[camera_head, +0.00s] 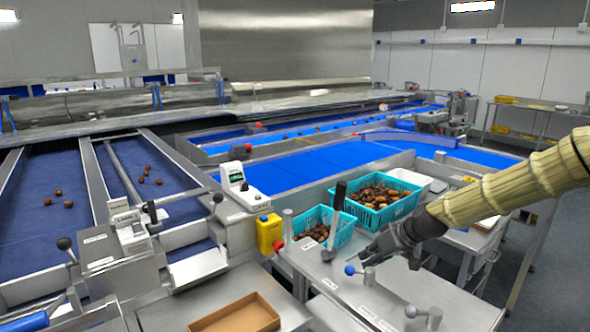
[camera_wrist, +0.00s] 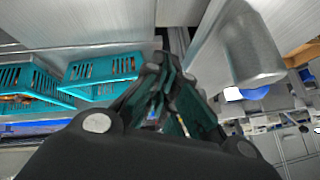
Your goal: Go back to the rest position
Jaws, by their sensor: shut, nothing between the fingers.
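My gripper (camera_head: 391,247) is at the end of my arm, which reaches in from the right in the head view. It is above the steel table top (camera_head: 372,306), close to a blue-knobbed lever. In the wrist view my gripper (camera_wrist: 160,95) shows its dark fingers drawn together, with nothing held between them. The gap between the gripper and the table cannot be judged exactly.
Two teal crates of dates, a larger one (camera_head: 416,205) and a smaller one (camera_head: 344,232), stand behind the gripper. A blue knob (camera_head: 350,269) and a dark upright handle (camera_head: 337,205) rise nearby. A brown tray (camera_head: 262,303) lies front left. Blue conveyors (camera_head: 290,172) run behind.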

